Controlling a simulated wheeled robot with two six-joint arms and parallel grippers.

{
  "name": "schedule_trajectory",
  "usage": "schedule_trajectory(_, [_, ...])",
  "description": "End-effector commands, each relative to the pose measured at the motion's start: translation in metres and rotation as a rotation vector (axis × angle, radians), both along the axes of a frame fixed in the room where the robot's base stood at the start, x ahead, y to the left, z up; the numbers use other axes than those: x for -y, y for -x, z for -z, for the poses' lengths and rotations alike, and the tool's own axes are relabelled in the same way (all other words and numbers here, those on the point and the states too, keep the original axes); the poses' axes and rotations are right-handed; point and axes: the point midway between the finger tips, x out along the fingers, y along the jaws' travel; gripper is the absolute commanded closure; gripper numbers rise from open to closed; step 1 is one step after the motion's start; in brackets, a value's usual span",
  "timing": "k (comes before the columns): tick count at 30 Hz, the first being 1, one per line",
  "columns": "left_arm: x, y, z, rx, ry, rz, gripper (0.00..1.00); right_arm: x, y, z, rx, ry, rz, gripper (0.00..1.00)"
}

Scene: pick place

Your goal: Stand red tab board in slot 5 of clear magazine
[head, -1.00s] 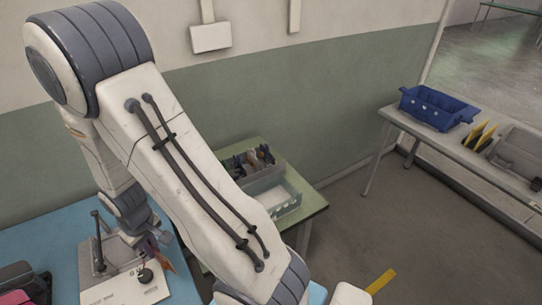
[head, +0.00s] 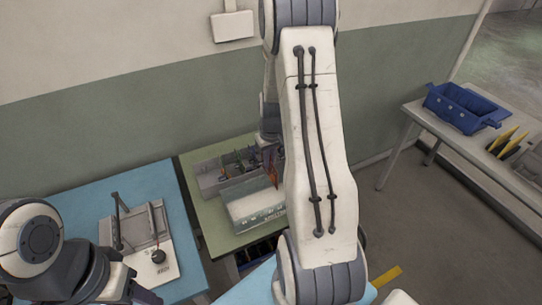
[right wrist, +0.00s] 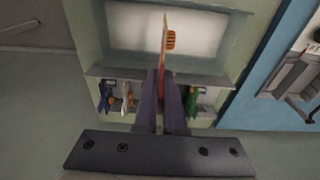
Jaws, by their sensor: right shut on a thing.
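My right gripper (right wrist: 166,78) is shut on a thin board (right wrist: 164,45), seen nearly edge-on in the right wrist view. The board is reddish-orange along its edge, with an orange striped part on its right side. The clear magazine (head: 252,208), a clear-walled box with a pale floor, stands on the green table. It also shows beyond the fingers in the right wrist view (right wrist: 118,32). The board overlaps it there; I cannot tell its height or slot. In the head view my right arm hides part of this area. My left gripper is not clearly in view.
A grey rack (head: 210,184) with several coloured items stands behind the magazine. A blue table (head: 80,205) at the left carries a grey-white fixture (head: 140,228) with an upright lever. A blue bin (head: 462,108) sits on a far table at the right.

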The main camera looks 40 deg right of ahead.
Motion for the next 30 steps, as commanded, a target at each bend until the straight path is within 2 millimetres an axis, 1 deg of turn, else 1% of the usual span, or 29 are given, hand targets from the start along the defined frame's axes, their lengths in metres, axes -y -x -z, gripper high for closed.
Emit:
schedule_trajectory(2, [0.0,0.0,0.001,0.0,0.0,0.0,0.5,0.004,0.001,0.001,-0.001,-0.001,0.005,1.0])
schedule_trajectory(8, [0.0,0.0,0.009,0.0,0.0,0.0,0.5,0.004,0.001,0.011,-0.001,-0.001,0.005,1.0])
schedule_trajectory(29, [0.0,0.0,0.059,0.0,0.0,0.001,0.5,0.004,0.002,0.072,-0.001,-0.001,0.006,1.0])
schedule_trajectory(30, [0.0,0.0,0.057,-0.001,-0.001,0.001,0.5,0.004,0.001,0.07,0.0,-0.001,0.006,1.0])
